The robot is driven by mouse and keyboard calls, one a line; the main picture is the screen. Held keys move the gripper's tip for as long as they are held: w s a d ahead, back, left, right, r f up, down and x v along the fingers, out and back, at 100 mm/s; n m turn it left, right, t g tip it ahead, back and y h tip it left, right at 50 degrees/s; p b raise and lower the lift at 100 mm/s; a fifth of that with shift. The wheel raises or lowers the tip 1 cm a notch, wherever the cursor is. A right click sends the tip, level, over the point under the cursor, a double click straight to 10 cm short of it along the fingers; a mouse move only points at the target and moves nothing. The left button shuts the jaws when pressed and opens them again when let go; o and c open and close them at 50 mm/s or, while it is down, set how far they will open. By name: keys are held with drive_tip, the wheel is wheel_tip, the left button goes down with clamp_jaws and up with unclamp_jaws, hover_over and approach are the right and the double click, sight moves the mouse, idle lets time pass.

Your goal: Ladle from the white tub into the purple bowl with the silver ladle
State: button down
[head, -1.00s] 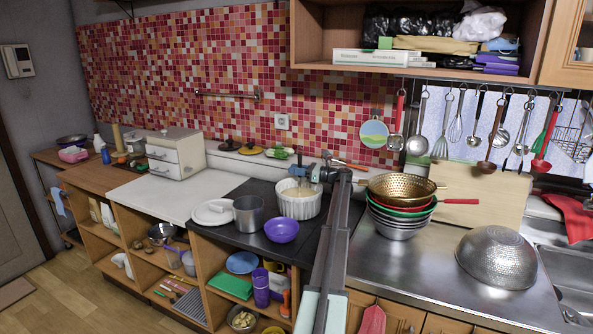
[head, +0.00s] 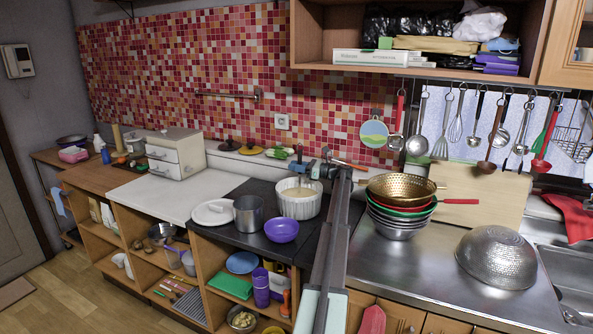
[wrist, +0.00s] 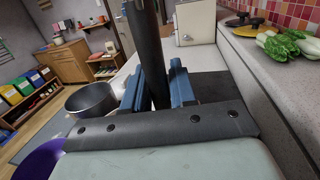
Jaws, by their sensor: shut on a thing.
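The white tub (head: 299,207), fluted and round, stands on the dark counter with tan contents showing in it. The purple bowl (head: 282,232) sits in front of it, slightly left; its edge shows at the lower left of the wrist view (wrist: 42,162). My gripper (head: 318,167) is just behind and right of the tub, above the counter. In the wrist view my blue fingers (wrist: 158,92) are shut on a thick dark upright handle (wrist: 147,45), taken to be the silver ladle's. The ladle's head is not distinguishable in either view.
Stacked colanders (head: 402,200) stand right of my arm. Vegetables and lids lie on the back ledge. Utensils hang from the rail at right.

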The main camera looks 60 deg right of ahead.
wheel_tip(320, 180, up, 10)
idle(1.2)
drive_tip(key=shift+r, duration=0.1)
idle(0.4)
wheel_tip(320, 180, up, 5)
drive_tip(key=shift+f, duration=0.1)
idle(0.5)
